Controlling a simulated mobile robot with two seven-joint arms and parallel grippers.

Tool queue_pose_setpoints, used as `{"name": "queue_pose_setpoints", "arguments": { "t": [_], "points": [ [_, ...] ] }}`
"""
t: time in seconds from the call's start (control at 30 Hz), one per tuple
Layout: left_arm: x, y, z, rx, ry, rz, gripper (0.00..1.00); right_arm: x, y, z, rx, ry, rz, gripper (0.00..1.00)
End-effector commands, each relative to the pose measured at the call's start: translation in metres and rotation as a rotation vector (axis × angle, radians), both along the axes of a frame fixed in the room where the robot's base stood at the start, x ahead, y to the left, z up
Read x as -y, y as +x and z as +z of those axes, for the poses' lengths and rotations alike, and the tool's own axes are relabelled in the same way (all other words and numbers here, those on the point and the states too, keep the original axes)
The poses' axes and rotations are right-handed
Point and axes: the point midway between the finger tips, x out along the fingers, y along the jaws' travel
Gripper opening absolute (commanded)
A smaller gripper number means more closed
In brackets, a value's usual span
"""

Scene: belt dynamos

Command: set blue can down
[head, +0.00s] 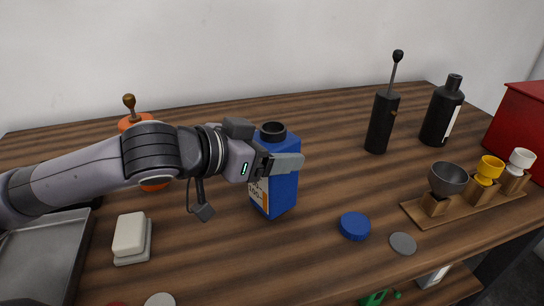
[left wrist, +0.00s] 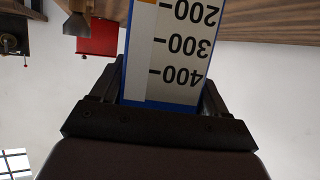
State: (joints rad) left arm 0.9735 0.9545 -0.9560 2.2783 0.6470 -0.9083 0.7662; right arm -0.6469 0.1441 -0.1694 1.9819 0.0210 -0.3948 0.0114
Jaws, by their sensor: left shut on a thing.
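The blue can (head: 284,192) is a blue rectangular container with a black open neck and a pale label. It stands upright at the middle of the wooden table (head: 330,150). Its base is at or very near the tabletop; I cannot tell if it touches. My left gripper (head: 277,164) comes in from the left and is shut on the can's upper body. In the left wrist view the can (left wrist: 172,50) sits between the two fingers, its white scale marked 200, 300 and 400 facing the camera. My right gripper is not in view.
A blue cap (head: 354,226) and grey disc (head: 403,243) lie right of the can. A black lever cylinder (head: 382,122), black bottle (head: 442,112), wooden rack (head: 465,205) with funnels and red box (head: 520,120) stand farther right. A white block (head: 131,235) and metal tray (head: 40,260) are left.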

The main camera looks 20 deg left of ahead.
Motion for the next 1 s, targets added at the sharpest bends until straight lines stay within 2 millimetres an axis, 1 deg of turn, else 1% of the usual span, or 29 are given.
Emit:
{"name": "queue_pose_setpoints", "arguments": {
  "t": [0.07, 0.33, 0.47, 0.5, 0.53, 0.57, 0.77, 0.87, 1.0],
  "points": [
    [0.0, 0.0, -0.006, 0.004, -0.001, -0.002, 0.2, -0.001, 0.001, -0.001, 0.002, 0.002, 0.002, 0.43],
    [0.0, 0.0, -0.006, 0.006, -0.002, -0.001, 0.2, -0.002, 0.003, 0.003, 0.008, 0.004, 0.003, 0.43],
    [0.0, 0.0, -0.01, 0.004, -0.002, -0.001, 0.2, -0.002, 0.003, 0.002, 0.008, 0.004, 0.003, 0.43],
    [0.0, 0.0, -0.01, 0.001, 0.0, 0.0, 0.88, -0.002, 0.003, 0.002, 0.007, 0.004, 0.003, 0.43],
    [0.0, 0.0, -0.01, 0.001, 0.0, 0.0, 0.97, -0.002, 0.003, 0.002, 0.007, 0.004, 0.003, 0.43],
    [0.0, 0.0, -0.01, 0.001, 0.0, 0.0, 1.0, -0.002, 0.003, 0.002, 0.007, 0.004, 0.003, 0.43],
    [0.0, 0.0, -0.01, 0.001, 0.0, 0.0, 1.0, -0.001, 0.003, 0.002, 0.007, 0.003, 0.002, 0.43],
    [0.0, 0.0, -0.006, 0.003, 0.0, -0.001, 1.0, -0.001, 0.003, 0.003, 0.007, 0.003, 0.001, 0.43],
    [-0.008, -0.01, -0.002, 0.003, 0.0, 0.001, 1.0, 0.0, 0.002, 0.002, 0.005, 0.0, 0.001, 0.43]
  ]
}}
